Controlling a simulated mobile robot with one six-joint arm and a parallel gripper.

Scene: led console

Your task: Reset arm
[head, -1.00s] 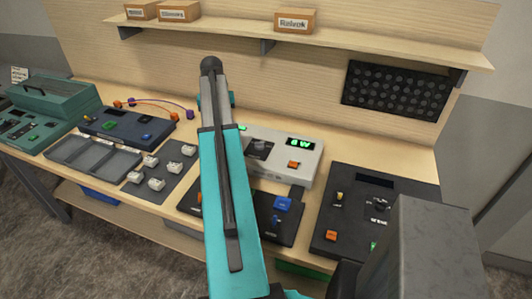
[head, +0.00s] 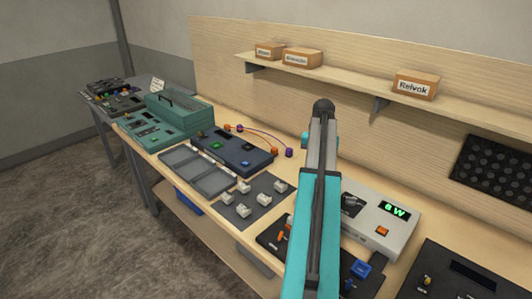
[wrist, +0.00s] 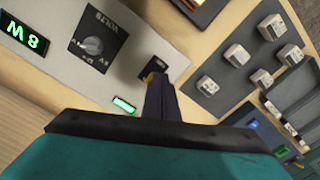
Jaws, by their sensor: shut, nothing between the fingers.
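My arm (head: 318,200) is folded upward in the middle of the head view, in front of the bench. The gripper end is hidden behind the arm there. In the wrist view my gripper (wrist: 158,80) shows as dark fingers, shut and empty, over the light grey console. That console (head: 398,222) carries a green display (head: 395,210) reading 8 W, an orange button (head: 382,231) and a dark knob panel.
Left of my arm are a dark mat (head: 255,200) with several pale blocks, a grey tray (head: 196,171), a dark blue console (head: 235,150) and a teal case (head: 180,113). A black console (head: 440,285) lies at lower right. A shelf (head: 345,84) with small boxes runs above the bench.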

